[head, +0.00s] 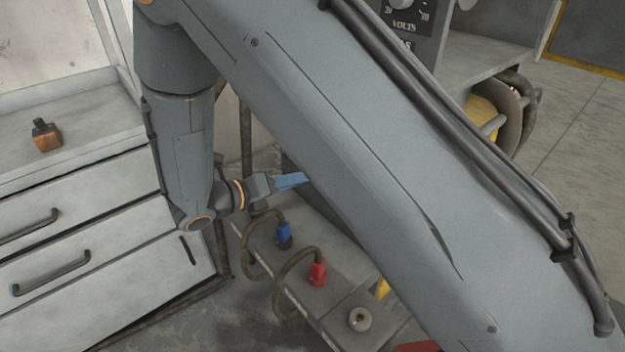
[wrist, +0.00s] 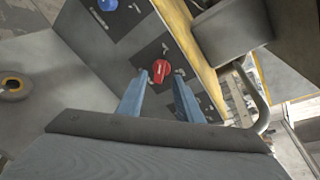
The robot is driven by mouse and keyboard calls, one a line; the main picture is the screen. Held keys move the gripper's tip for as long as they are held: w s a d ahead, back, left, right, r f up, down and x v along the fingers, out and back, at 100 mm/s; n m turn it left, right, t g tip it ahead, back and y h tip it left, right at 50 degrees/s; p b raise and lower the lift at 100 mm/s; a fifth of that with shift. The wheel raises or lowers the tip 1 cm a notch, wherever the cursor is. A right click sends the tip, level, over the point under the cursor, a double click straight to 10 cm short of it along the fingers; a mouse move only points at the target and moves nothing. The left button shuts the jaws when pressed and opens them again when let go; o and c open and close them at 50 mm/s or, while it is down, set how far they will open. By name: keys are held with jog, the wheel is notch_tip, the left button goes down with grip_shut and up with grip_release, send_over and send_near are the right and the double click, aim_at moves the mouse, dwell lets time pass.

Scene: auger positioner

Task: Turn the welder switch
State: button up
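A red rotary knob (wrist: 161,70) with a pale mark sits on a dark plate on the grey panel (wrist: 125,55) in the wrist view. My gripper (wrist: 160,80) is open, its two blue fingers pointing toward the panel. The red knob appears in the gap between the fingertips; I cannot tell whether they touch it or how deep the gap is. In the head view my gripper (head: 291,181) shows only as a blue finger beside my large arm link, which hides the knob and most of the panel.
A blue knob (wrist: 107,4) is higher on the panel. A grey box (wrist: 232,32) and a bent pipe (wrist: 255,95) stand at right. In the head view, blue (head: 284,235) and red (head: 318,271) cable plugs sit below my gripper. A drawer cabinet (head: 80,215) stands at left.

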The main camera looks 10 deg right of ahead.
jog(key=shift+x, duration=2.7)
grip_shut()
